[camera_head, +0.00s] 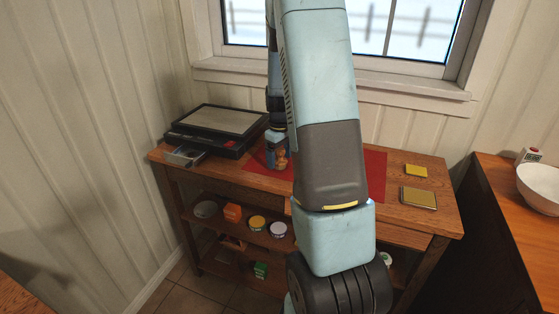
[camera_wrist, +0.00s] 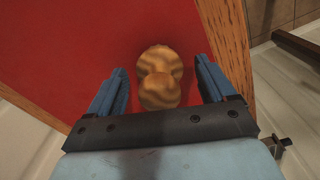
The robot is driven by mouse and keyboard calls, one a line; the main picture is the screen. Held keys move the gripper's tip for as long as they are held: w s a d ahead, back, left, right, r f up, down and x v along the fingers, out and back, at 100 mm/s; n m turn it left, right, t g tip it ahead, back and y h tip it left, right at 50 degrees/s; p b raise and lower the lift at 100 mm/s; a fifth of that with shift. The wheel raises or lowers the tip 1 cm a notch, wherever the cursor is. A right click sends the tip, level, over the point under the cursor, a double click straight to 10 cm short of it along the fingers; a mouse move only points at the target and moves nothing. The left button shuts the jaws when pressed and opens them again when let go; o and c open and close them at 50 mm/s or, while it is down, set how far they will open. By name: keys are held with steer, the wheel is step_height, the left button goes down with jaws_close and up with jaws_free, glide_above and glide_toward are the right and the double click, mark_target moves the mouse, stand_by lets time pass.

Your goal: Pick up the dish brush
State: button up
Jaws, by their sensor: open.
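The dish brush appears to be the tan wooden thing with two rounded parts in the wrist view (camera_wrist: 160,78), over the red mat (camera_wrist: 60,45). It lies between the two blue fingers of my gripper (camera_wrist: 161,68), with a gap on either side. My gripper is open. In the head view my gripper (camera_head: 277,158) is low over the left part of the red mat (camera_head: 375,175), with the tan brush (camera_head: 283,161) beside its blue fingers. My arm hides much of the mat, and the brush's lower part cannot be made out.
A black flat-topped device (camera_head: 217,122) stands left of the mat on the wooden table (camera_head: 437,225). A yellow sponge (camera_head: 416,171) and a yellow-topped block (camera_head: 419,197) lie to the right. Several small items fill the shelf below. A white bowl (camera_head: 541,185) stands on the right counter.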

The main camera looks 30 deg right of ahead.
steer(key=shift+f, duration=0.2)
steer(key=shift+c, duration=0.3)
steer(key=c, duration=1.1)
steer(key=shift+r, duration=0.6)
steer(key=s+a+r, duration=0.1)
steer(key=s+r, duration=0.7)
steer(key=s, duration=0.1)
steer(key=s+a+r, duration=0.1)
steer(key=s+r, duration=0.3)
steer(key=shift+s+a, duration=0.35)
steer(key=shift+s, duration=0.05)
